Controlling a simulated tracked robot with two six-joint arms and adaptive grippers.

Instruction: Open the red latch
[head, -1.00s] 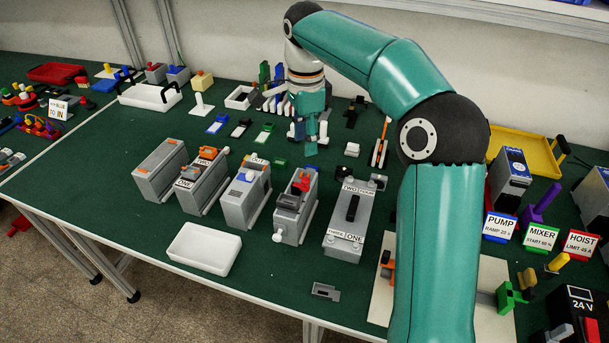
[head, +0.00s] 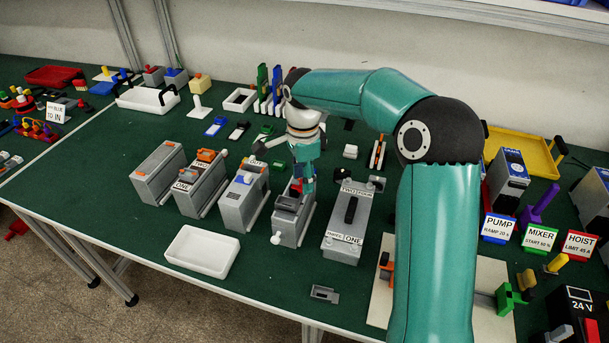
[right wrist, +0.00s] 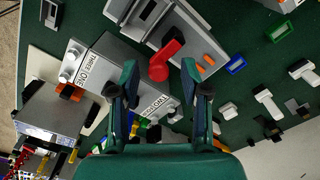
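The red latch (right wrist: 166,56) is a red lever with a rounded end on top of a grey box (right wrist: 196,32), seen in the right wrist view. In the head view only a bit of the red latch (head: 296,185) shows, mostly hidden behind my right gripper (head: 306,184). The grey box (head: 288,222) stands on the green table. My right gripper (right wrist: 158,88) is open, with its two fingers well apart and nothing between them. The latch lies just beyond the fingertips in the wrist view; I see no clear contact. My left gripper is not in view.
Right of the latch box stands a grey box labelled ONE (head: 346,236); to the left is a box with a blue knob (head: 243,198). A white tray (head: 202,251) lies in front. The green tabletop front of the boxes is mostly clear.

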